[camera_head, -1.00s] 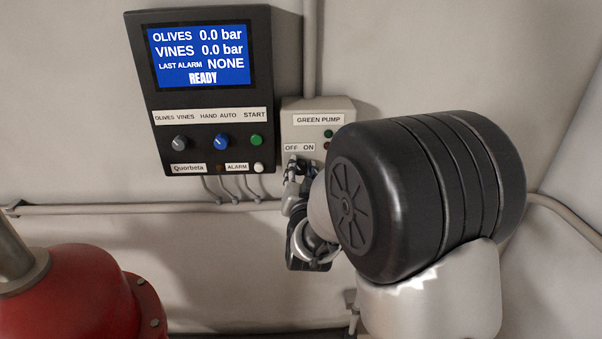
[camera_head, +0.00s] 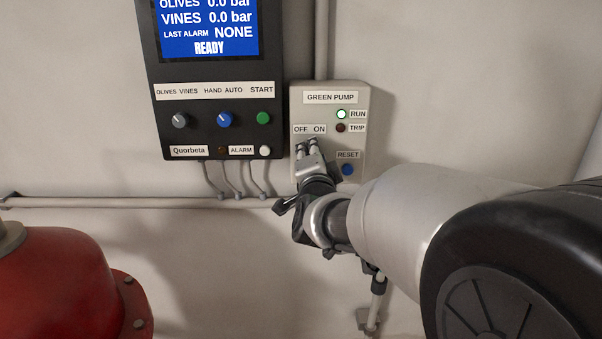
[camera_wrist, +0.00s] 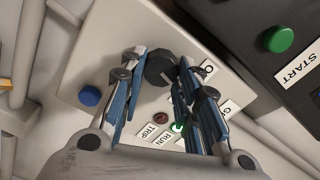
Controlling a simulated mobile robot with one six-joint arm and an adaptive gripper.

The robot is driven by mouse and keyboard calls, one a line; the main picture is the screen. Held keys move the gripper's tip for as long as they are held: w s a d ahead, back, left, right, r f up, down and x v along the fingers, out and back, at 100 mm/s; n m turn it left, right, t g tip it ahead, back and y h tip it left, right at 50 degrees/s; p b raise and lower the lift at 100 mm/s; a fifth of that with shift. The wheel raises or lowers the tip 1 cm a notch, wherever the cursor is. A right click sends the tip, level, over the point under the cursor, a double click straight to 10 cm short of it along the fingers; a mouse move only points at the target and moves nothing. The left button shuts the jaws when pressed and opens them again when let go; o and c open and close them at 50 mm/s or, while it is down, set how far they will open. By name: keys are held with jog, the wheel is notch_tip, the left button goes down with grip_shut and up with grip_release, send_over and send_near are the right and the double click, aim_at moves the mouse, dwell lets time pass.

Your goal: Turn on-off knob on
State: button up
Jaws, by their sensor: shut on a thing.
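The pump box (camera_head: 355,100), labelled GREEN PUMP, is a beige panel on the wall with OFF and ON labels (camera_head: 310,129). Its on-off knob (camera_wrist: 161,68) is dark and round and shows between my fingertips in the wrist view. My gripper (camera_head: 307,146) is at the box just below the OFF and ON labels, shut on the knob. In the head view my fingers hide the knob, so its pointer direction cannot be told. The RUN lamp (camera_head: 341,114) is lit green. The TRIP lamp (camera_head: 340,128) is dark.
A blue RESET button (camera_head: 347,169) is right of my gripper on the same box. A black control panel (camera_head: 170,140) with a screen, knobs and a green START button (camera_head: 263,118) stands to the left. A horizontal pipe (camera_head: 120,207) and red vessel (camera_head: 60,285) are lower left.

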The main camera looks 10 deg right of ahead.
jog(key=shift+m+b, duration=0.65)
jog(key=shift+m, duration=1.55)
jog(key=o, duration=1.1)
jog(key=shift+f, duration=0.1)
jog(key=shift+c, duration=0.2)
jog(key=s+a, duration=0.1)
jog(key=s, duration=1.1)
jog(key=shift+a, duration=0.4)
